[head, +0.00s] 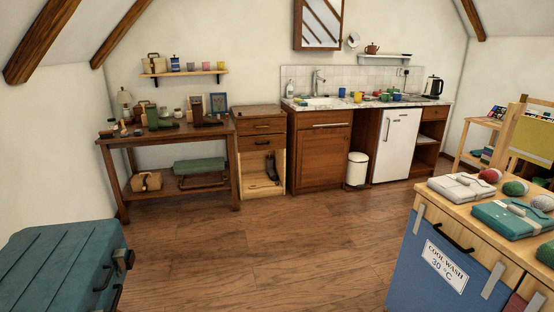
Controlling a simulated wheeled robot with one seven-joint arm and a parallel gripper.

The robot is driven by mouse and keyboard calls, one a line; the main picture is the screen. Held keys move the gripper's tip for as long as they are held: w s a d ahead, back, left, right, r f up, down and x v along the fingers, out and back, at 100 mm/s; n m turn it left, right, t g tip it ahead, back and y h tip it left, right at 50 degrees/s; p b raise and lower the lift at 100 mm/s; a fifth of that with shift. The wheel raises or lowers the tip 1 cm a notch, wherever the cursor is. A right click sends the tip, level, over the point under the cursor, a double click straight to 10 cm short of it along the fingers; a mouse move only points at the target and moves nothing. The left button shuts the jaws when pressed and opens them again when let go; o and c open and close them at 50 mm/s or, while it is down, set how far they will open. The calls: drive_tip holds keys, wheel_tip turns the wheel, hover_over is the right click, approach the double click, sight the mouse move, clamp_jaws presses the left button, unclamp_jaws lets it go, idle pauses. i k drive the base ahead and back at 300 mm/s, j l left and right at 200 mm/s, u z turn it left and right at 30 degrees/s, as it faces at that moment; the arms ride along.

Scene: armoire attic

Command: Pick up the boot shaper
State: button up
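A dark, tall, curved object (272,167) stands in the open lower compartment of the small wooden cabinet (246,168) against the back wall. It may be the boot shaper, but it is too small to be sure. A dark brown boot-like shape (207,121) is on the right end of the wooden side table (170,136), and I cannot tell exactly what it is. My gripper is not in view.
Open wooden floor (260,240) lies before the cabinet. A teal trunk (65,265) stands at the near left, and a chest with folded cloths (475,240) at the near right. A white bin (357,169) stands by the kitchen units (321,160).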

sight(189, 115)
drive_tip(key=i+u, duration=0.15)
drive_tip(key=i, duration=0.5)
drive_tip(key=i+u, duration=0.15)
drive_tip(key=i, duration=0.5)
drive_tip(key=i+l+u, duration=0.2)
drive_tip(key=i, duration=0.45)
drive_tip(key=i+u, duration=0.1)
drive_tip(key=i, duration=0.85)
drive_tip(key=i+l+u, duration=0.15)
drive_tip(key=i, duration=0.8)
drive_tip(key=i+l+u, duration=0.15)
drive_tip(key=i+u, duration=0.15)
drive_tip(key=i, duration=0.8)
drive_tip(key=i+j, duration=0.2)
drive_tip(key=i, duration=0.3)
drive_tip(key=i+j+u, duration=0.1)
drive_tip(key=i+j, duration=0.15)
drive_tip(key=i, duration=0.25)
